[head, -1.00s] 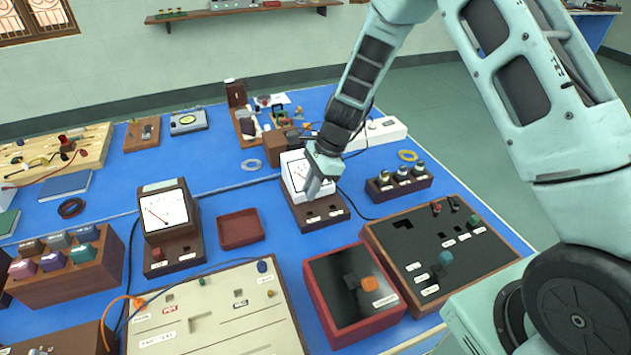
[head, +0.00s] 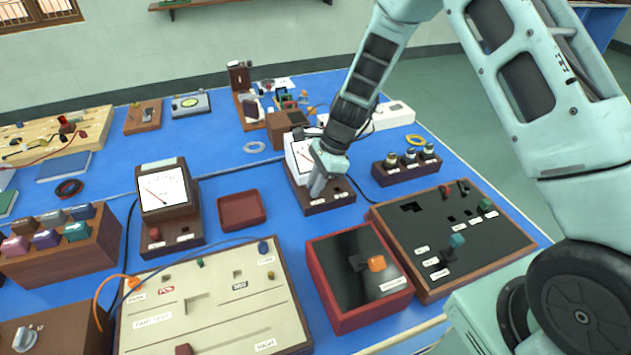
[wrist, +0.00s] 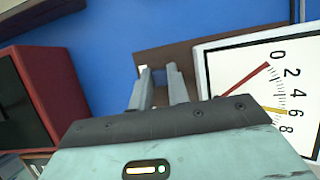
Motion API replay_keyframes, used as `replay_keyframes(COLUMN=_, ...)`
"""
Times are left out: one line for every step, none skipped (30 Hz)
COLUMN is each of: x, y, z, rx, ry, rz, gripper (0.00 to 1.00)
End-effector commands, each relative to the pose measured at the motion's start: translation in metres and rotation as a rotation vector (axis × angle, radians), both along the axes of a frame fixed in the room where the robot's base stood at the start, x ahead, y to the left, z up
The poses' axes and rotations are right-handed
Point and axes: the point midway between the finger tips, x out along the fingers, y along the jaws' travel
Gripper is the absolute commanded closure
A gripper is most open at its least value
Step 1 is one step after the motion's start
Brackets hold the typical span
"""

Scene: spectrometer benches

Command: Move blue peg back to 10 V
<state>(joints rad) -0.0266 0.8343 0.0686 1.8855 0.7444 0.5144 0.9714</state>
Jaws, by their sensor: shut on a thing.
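My gripper (head: 316,192) is low over the front left part of the dark wooden base (head: 341,205) of the middle white-faced meter (head: 300,157). In the wrist view its two grey fingers (wrist: 161,75) stand a small gap apart in front of that base, beside the meter dial (wrist: 258,95). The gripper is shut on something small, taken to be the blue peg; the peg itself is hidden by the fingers. A dark socket (head: 337,189) shows on the base to the right of the fingers. The labels on the base are too small to read.
Another meter (head: 163,191) with a red peg stands left, beside an empty red tray (head: 241,224). In front are a red-rimmed box (head: 326,293) and a dark panel (head: 430,292) with knobs. A rack of round knobs (head: 407,175) stands right of the gripper.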

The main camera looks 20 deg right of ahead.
Motion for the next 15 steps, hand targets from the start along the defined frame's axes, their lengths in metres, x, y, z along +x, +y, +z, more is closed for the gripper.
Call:
replay_keyframes(x=0.0001, y=0.0000, z=-0.0029, rx=0.000, ry=0.000, rz=0.000, gripper=1.00)
replay_keyframes(x=0.0001, y=0.0000, z=-0.0035, rx=0.000, ry=0.000, rz=0.000, gripper=1.00)
replay_keyframes(x=0.0001, y=0.0000, z=-0.0041, rx=0.000, ry=0.000, rz=0.000, gripper=1.00)
replay_keyframes(x=0.0001, y=0.0001, z=-0.0044, rx=0.000, ry=0.000, rz=0.000, gripper=1.00)
replay_keyframes(x=0.0001, y=0.0000, z=-0.0045, rx=0.000, ry=0.000, rz=0.000, gripper=1.00)
replay_keyframes(x=0.0001, y=0.0001, z=-0.0046, rx=0.000, ry=0.000, rz=0.000, gripper=1.00)
replay_keyframes(x=0.0001, y=0.0000, z=-0.0045, rx=0.000, ry=0.000, rz=0.000, gripper=1.00)
replay_keyframes(x=0.0002, y=0.0000, z=-0.0045, rx=0.000, ry=0.000, rz=0.000, gripper=1.00)
replay_keyframes(x=0.0001, y=0.0001, z=-0.0044, rx=0.000, ry=0.000, rz=0.000, gripper=1.00)
replay_keyframes(x=0.0001, y=0.0000, z=-0.0043, rx=0.000, ry=0.000, rz=0.000, gripper=1.00)
replay_keyframes(x=0.0001, y=0.0000, z=-0.0043, rx=0.000, ry=0.000, rz=0.000, gripper=1.00)
replay_keyframes(x=0.0001, y=0.0000, z=-0.0043, rx=0.000, ry=0.000, rz=0.000, gripper=1.00)
replay_keyframes(x=0.0001, y=0.0000, z=-0.0043, rx=0.000, ry=0.000, rz=0.000, gripper=0.75)
replay_keyframes(x=0.0001, y=0.0001, z=-0.0043, rx=0.000, ry=0.000, rz=0.000, gripper=0.66)
replay_keyframes(x=0.0001, y=0.0001, z=-0.0043, rx=0.000, ry=0.000, rz=0.000, gripper=0.57)
